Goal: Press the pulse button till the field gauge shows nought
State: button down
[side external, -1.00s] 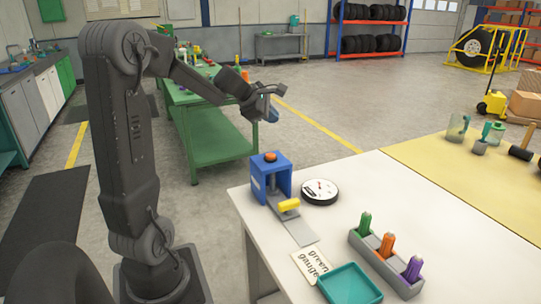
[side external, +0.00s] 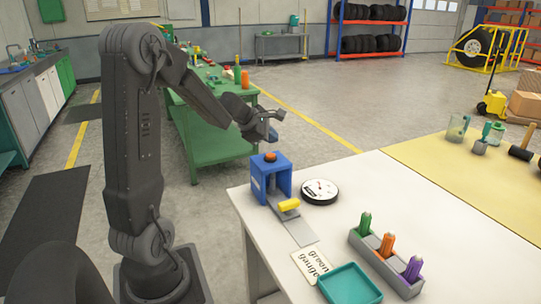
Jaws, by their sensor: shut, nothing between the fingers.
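The blue device (side external: 272,178) stands at the table's left corner with an orange-red pulse button (side external: 270,156) on its top. A yellow cylinder (side external: 289,205) lies on the grey sliding plate at the device's front. The round field gauge (side external: 320,190), with a white face and black rim, lies just right of the device. Its needle shows, but the reading is too small to tell. My gripper (side external: 273,135) is shut and empty. It hangs a little above the button, with a small gap showing between them.
A grey holder (side external: 375,262) carries green, orange and purple pieces. Jars and a black-headed hammer stand at the far right. The table middle is clear.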

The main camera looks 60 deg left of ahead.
aim_at(271, 156)
jog(key=shift+f, duration=1.15)
jog(key=shift+f, duration=0.1)
dwell(1.2)
jog(key=shift+f, duration=0.3)
jog(key=shift+f, duration=0.5)
dwell(0.8)
jog(key=shift+r, duration=0.9)
jog(key=shift+r, duration=0.1)
jog(key=shift+r, duration=2.45)
